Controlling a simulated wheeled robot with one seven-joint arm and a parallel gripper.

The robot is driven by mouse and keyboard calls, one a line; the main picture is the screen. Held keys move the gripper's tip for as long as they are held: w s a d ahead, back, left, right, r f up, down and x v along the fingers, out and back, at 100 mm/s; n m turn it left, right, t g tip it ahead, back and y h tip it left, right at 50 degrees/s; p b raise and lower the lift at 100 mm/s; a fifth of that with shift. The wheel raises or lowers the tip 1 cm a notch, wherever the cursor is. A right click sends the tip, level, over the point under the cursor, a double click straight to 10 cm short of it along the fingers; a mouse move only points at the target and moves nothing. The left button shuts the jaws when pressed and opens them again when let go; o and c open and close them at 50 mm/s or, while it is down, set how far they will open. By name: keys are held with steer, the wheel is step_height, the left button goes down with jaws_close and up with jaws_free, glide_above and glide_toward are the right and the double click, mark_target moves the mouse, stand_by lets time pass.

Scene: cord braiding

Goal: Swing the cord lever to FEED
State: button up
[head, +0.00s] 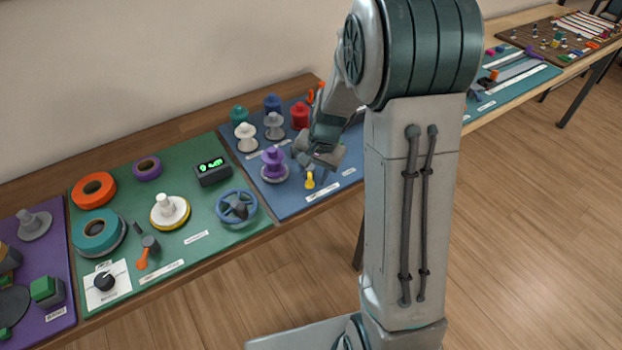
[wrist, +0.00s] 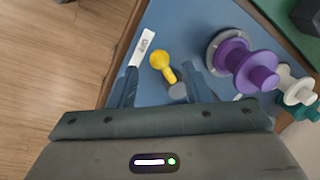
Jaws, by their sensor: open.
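The cord lever (head: 310,180) is a small yellow lever with a round knob, near the front of the blue mat (head: 296,198). In the wrist view the lever (wrist: 159,61) runs from a grey pivot (wrist: 178,92) to its yellow knob, which points toward a white label (wrist: 142,47) that seems to read OFF. A FEED label cannot be made out. My gripper (head: 317,163) is over the lever, pointing down. In the wrist view its fingers (wrist: 162,78) are open, one on each side of the lever, with visible gaps. Whether they are at its height is unclear.
A purple spool (head: 274,163) stands left of my gripper, close to the right finger in the wrist view (wrist: 233,58). White, grey, teal, blue and red spools stand behind it. A green mat (head: 200,255) with a blue handwheel (head: 236,205) lies to the left.

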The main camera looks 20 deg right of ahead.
mark_target(310, 182)
steer(key=shift+w+a+f, duration=0.1)
steer(key=shift+a+f, duration=0.05)
steer(key=shift+f, duration=0.7)
steer(key=shift+w+a+f, duration=0.1)
steer(key=shift+f, duration=0.7)
jaws_close()
